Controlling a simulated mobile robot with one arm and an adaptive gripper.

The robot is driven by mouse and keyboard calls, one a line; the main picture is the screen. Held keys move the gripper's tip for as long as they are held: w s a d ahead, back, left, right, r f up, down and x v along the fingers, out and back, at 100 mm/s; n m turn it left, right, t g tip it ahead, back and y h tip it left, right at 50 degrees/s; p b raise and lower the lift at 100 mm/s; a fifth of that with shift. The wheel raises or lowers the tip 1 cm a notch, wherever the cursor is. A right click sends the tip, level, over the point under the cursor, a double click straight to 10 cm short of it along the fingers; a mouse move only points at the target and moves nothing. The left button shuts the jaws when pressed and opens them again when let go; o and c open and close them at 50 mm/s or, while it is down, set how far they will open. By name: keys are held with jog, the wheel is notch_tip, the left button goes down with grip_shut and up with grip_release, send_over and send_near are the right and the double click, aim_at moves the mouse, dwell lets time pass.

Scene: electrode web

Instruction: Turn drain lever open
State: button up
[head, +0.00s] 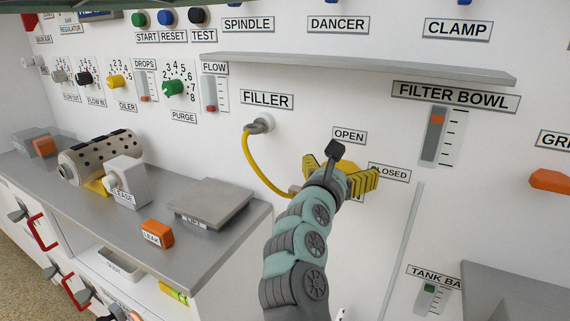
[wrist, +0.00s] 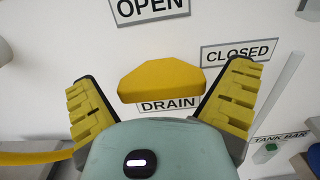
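The drain lever (wrist: 161,80) is a yellow wedge-shaped handle on the white wall panel, lying roughly level in the wrist view. It sits just above the DRAIN label (wrist: 168,104), below the OPEN label (wrist: 150,8) and left of the CLOSED label (wrist: 239,51). My gripper (wrist: 162,76) is open, with one yellow ribbed finger on each side of the lever and a visible gap to both. In the head view my gripper (head: 340,175) is at the panel below the OPEN label (head: 349,135), and it mostly hides the lever.
A yellow hose (head: 254,165) runs from the FILLER port (head: 262,124) down to the left of my gripper. A grey shelf (head: 360,69) juts out above. A metal counter (head: 240,232) with a scale plate (head: 209,202) stands at left.

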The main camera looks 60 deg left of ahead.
jog(key=c, duration=0.9)
jog(key=shift+c, duration=0.2)
jog(key=shift+n+p, duration=0.4)
jog(key=shift+r+n+p, duration=0.15)
jog(key=shift+n+p, duration=0.6)
jog(key=shift+n, duration=0.35)
jog(key=n+p, duration=0.1)
jog(key=n, duration=0.2)
jog(key=n+p, duration=0.2)
jog(key=n, duration=0.1)
jog(key=shift+s+a, duration=0.1)
jog(key=shift+a, duration=0.1)
jog(key=n+p, duration=0.1)
jog(key=n, duration=0.1)
jog(key=n+p, duration=0.1)
jog(key=n, duration=0.1)
jog(key=shift+f+n+p, duration=0.2)
jog(key=shift+n+p, duration=0.1)
jog(key=shift+n, duration=0.1)
jog(key=shift+a+f+n+p, duration=0.15)
jog(key=shift+n+p, duration=0.5)
jog(key=shift+n, duration=0.35)
jog(key=shift+d+f+n+p, duration=0.1)
jog(key=shift+n+p, duration=0.5)
jog(key=shift+n, duration=0.4)
jog(key=shift+f, duration=0.1)
